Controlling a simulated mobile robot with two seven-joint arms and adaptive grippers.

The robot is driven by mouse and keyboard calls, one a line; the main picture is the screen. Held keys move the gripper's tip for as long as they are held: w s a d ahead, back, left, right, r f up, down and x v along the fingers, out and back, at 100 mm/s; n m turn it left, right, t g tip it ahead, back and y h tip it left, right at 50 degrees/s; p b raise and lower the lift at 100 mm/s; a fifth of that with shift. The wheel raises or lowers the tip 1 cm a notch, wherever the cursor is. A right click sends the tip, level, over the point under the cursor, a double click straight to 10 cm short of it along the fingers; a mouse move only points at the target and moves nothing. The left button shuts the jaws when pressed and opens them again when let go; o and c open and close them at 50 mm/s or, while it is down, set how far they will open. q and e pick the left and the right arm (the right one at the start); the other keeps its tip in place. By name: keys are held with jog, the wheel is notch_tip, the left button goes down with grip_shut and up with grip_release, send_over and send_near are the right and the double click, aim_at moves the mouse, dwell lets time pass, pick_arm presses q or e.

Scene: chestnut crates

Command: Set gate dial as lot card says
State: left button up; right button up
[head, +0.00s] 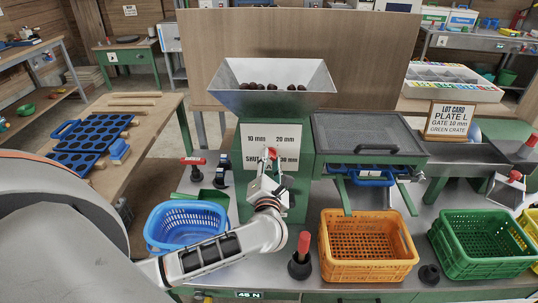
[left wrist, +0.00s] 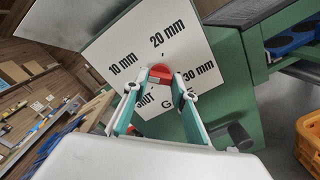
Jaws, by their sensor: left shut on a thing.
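The gate dial is a red knob (head: 271,153) on a white plate (head: 289,162) on the front of the green hopper stand. The plate reads 10 mm, 20 mm, 30 mm and SHUT around the knob. My left gripper (head: 267,174) is shut on the red knob, which also shows in the left wrist view (left wrist: 161,73) between the fingertips. The fingers hide part of the knob, and I cannot tell which mark it points to. The lot card (head: 451,119) at the right reads PLATE L, GATE 10 mm, GREEN CRATE. My right gripper is not in view.
Above the plate is a metal hopper (head: 275,95) with chestnuts. Blue (head: 165,247), orange (head: 325,262) and green (head: 455,266) crates stand along the bench front. A black-based red-handled thing (head: 300,262) stands left of the orange crate. A dark tray (head: 365,130) is right of the hopper.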

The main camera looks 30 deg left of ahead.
pick_arm(q)
jog(key=shift+f+m+p, duration=0.1)
jog(key=shift+m+p, duration=0.35)
jog(key=shift+m, duration=0.05)
jog(key=o, duration=1.1)
jog(key=v, duration=1.2)
jog(key=shift+s, duration=0.1)
